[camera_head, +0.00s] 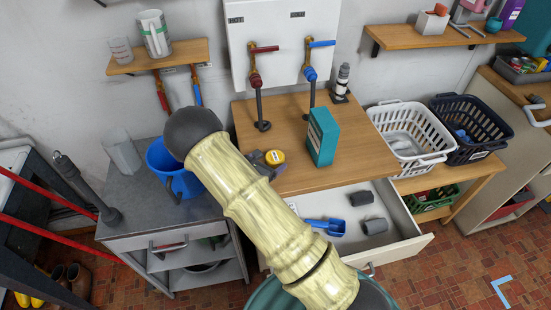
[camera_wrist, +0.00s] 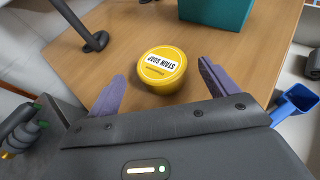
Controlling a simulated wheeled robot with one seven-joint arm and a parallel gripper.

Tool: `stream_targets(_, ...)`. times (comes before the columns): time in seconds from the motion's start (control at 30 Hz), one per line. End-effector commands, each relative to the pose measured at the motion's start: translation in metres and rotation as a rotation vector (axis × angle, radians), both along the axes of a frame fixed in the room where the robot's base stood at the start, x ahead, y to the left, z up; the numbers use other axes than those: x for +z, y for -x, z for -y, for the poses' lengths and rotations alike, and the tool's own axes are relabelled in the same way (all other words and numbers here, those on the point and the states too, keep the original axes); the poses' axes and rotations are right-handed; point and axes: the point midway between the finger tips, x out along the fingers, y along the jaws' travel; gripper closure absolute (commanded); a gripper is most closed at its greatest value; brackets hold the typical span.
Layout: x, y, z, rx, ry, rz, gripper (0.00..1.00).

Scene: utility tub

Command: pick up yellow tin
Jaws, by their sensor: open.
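The yellow tin (camera_wrist: 162,70) stands upright on the wooden worktop (camera_wrist: 130,30), its round lid with a white label facing up. In the head view the yellow tin (camera_head: 274,157) is near the left front edge of the worktop, beside my gripper. My gripper (camera_wrist: 160,82) is open. Its two purple fingers point toward the tin, one on the left and one on the right, with the tin between and slightly ahead of their tips. I cannot tell whether either finger touches it. In the head view my gripper (camera_head: 262,165) is partly hidden by my arm.
A teal box (camera_head: 322,136) stands right of the tin. Pipes with red and blue taps (camera_head: 310,73) come down behind. An open drawer (camera_head: 403,231) below holds a blue scoop (camera_head: 327,226) and dark cylinders. A blue bucket (camera_head: 165,160) is at left.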

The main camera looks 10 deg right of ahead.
Motion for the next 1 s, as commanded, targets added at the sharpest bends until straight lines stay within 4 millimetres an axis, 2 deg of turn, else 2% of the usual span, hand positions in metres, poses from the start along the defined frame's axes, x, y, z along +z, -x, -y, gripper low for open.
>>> stream_targets(0.1,-0.004,-0.010,0.016,-0.004,0.002,-0.002,0.14)
stream_targets(0.27,-0.013,-0.022,0.027,-0.002,0.001,0.001,0.14)
stream_targets(0.8,-0.014,-0.024,0.028,0.000,-0.001,0.001,0.14)
stream_targets(0.87,-0.014,-0.024,0.028,0.000,-0.001,0.001,0.22)
stream_targets(1.0,-0.014,-0.024,0.028,0.000,-0.001,0.001,0.50)
